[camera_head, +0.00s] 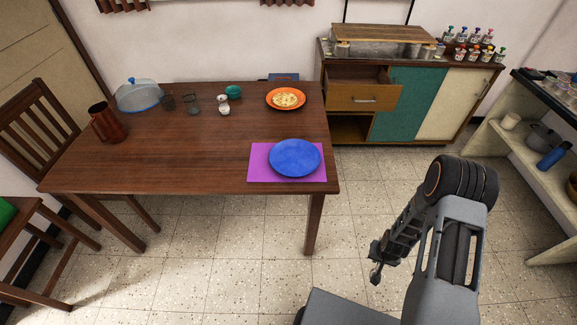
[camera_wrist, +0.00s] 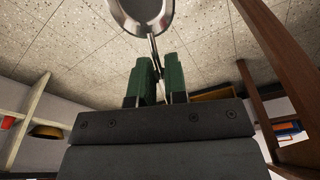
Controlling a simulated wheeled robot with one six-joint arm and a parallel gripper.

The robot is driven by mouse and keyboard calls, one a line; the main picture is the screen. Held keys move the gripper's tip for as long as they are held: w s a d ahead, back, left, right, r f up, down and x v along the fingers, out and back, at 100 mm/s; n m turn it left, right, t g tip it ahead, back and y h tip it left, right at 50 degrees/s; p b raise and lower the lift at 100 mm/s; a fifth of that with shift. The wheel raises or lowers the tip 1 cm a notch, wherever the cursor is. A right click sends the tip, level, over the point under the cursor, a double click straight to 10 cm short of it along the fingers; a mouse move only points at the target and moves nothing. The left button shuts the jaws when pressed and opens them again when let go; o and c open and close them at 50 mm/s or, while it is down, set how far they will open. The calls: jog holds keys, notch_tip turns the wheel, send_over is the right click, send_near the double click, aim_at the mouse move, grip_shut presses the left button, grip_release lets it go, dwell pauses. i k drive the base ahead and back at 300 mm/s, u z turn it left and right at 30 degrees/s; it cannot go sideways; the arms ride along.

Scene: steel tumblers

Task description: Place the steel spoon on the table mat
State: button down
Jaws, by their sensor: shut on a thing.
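The steel spoon (camera_wrist: 139,14) shows at the top of the wrist view, its round bowl beyond my fingers and its thin handle running down between them. My gripper (camera_wrist: 159,66) is shut on the handle with its green-padded fingers. In the head view my gripper (camera_head: 376,264) is over the tiled floor, to the right of the table and apart from it; the spoon is small and hard to make out there. The purple table mat (camera_head: 256,165) lies at the table's near right corner. A blue plate (camera_head: 295,158) covers much of it, leaving bare strips around it.
The brown table (camera_head: 190,145) carries an orange plate of food (camera_head: 286,98), a brown jug (camera_head: 107,122), glasses and a covered dish (camera_head: 139,95). A cabinet with an open drawer (camera_head: 362,97) stands behind. A shelf unit (camera_head: 520,150) is at right. Floor beside the table is clear.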

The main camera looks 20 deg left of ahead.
aim_at(258, 161)
jog(key=u, duration=1.6)
